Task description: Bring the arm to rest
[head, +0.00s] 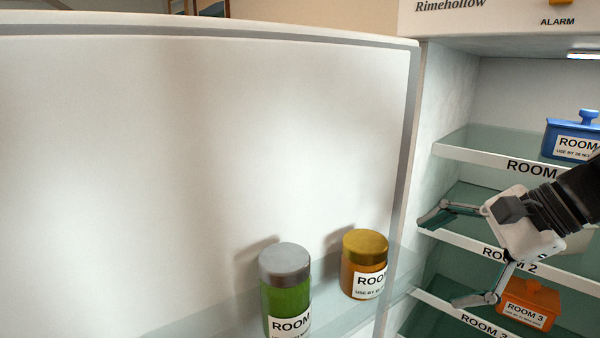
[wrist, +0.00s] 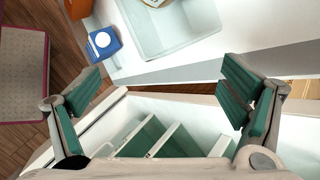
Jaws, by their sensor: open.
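My gripper (head: 453,259) is at the right of the head view, in front of the open fridge's shelves. Its two fingers are spread wide with nothing between them, and they also show at both sides of the wrist view (wrist: 163,88). My dark wrist comes in from the right edge. Behind the gripper is the middle shelf (head: 480,244), labelled ROOM 2. An orange lidded box (head: 530,303) labelled ROOM 3 sits below and right of the fingers. A blue lidded box (head: 573,137) stands on the top shelf, above my wrist.
The open fridge door (head: 200,150) fills the left. Its rack holds a green jar (head: 285,290) and an amber jar (head: 364,265). The wrist view shows a white basin (wrist: 172,28), a blue container (wrist: 103,42) and a patterned mat (wrist: 22,75).

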